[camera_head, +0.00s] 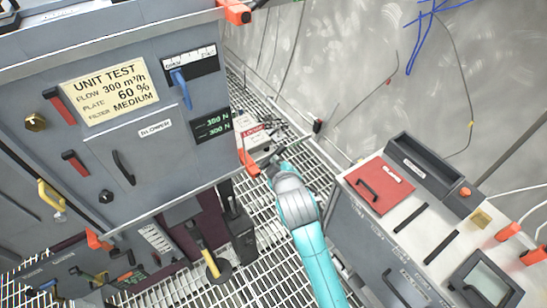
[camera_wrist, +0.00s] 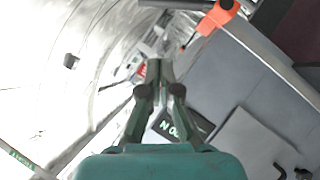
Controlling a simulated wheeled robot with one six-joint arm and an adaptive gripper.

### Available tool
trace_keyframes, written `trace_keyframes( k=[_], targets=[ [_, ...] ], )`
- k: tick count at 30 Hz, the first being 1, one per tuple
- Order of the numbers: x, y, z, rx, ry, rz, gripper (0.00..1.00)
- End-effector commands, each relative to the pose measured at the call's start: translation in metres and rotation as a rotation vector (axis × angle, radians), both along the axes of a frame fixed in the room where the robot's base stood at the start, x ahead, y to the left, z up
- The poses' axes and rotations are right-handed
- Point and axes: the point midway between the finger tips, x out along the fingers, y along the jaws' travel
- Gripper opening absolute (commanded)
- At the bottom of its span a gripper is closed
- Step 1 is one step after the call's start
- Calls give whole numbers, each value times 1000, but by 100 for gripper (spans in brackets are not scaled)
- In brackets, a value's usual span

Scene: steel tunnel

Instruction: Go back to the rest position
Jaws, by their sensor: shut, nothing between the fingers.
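My gripper (camera_wrist: 159,68) is shut and empty in the wrist view, its two fingertips together near the middle. In the head view my gripper (camera_head: 267,159) is at the end of my teal arm, which reaches up from the bottom. It is just right of the grey cabinet (camera_head: 150,190), near the cabinet's orange corner piece (camera_head: 249,163). I cannot tell from the head view how far apart they are. The cabinet's dark display (camera_wrist: 183,126) shows behind the fingers in the wrist view.
The cabinet has a blue lever (camera_head: 181,88), a black door handle (camera_head: 123,167) and a yellow UNIT TEST label (camera_head: 110,91). A second grey console with a red lid (camera_head: 379,186) stands at right. Metal grating (camera_head: 268,268) is the floor between them. A pale wall with hanging cables is behind.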

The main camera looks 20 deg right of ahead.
Motion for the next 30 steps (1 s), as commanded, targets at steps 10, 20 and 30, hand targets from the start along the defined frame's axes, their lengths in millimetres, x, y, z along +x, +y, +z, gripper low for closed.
trace_keyframes(
  k=[10,20,30],
  targets=[
    [-14,2,8,0,0,0,0],
    [-48,3,-22,41,-11,8,0],
    [-149,9,-72,177,-67,20,0]
  ],
)
